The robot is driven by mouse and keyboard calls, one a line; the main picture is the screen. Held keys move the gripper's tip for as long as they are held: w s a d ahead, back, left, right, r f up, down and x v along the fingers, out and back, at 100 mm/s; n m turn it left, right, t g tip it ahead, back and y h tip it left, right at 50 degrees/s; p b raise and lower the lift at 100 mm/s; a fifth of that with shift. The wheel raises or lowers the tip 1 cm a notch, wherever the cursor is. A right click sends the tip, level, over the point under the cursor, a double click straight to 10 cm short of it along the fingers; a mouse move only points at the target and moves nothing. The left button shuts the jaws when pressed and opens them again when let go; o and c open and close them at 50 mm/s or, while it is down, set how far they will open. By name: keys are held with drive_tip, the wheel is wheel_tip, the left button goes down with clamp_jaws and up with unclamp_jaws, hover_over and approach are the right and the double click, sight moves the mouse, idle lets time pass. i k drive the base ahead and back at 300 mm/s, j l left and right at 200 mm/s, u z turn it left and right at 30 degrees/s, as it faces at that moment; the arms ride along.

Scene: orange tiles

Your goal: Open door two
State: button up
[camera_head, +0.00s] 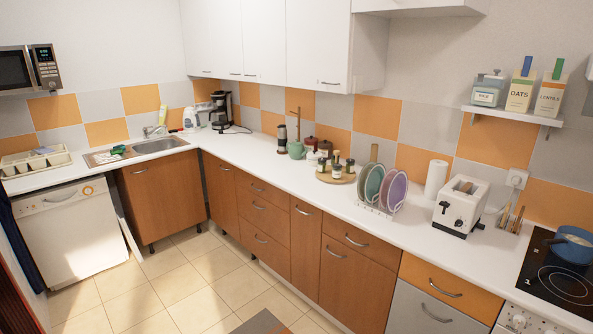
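No door carries a visible number, so I cannot tell which is door two. Three white upper cabinet doors hang on the back wall: left (208,35), middle (264,40), right (318,45). Brown lower doors are under the sink (160,205), at the corner (222,195), on a narrow unit (304,250) and below a drawer (350,285). A grey lower front (415,312) sits under an orange drawer (450,283). All these fronts look shut. My gripper is not in view.
The dishwasher (70,235) stands at left, a microwave (20,70) above. The white counter (275,168) holds a dish rack with plates (374,188), a toaster (461,205) and jars. A blue pot (573,247) is on the hob. The tiled floor (180,285) is mostly clear.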

sight(264, 21)
drive_tip(key=i+j+u, duration=0.1)
drive_tip(key=i+u, duration=0.15)
drive_tip(key=i, duration=0.3)
drive_tip(key=i+u, duration=0.25)
drive_tip(key=i, duration=0.3)
drive_tip(key=i+l+u, duration=0.1)
drive_tip(key=i+u, duration=0.15)
drive_tip(key=i, duration=0.3)
drive_tip(key=i+l+u, duration=0.25)
drive_tip(key=i, duration=0.25)
drive_tip(key=i+z, duration=0.2)
drive_tip(key=i, duration=0.2)
drive_tip(key=i+j+z, duration=0.15)
drive_tip(key=i, duration=0.25)
drive_tip(key=i+l+z, duration=0.1)
drive_tip(key=z, duration=0.35)
drive_tip(key=i+z, duration=0.55)
drive_tip(key=z, duration=0.3)
drive_tip(key=i+j+z, duration=0.1)
drive_tip(key=z, duration=0.35)
drive_tip(key=i, duration=0.1)
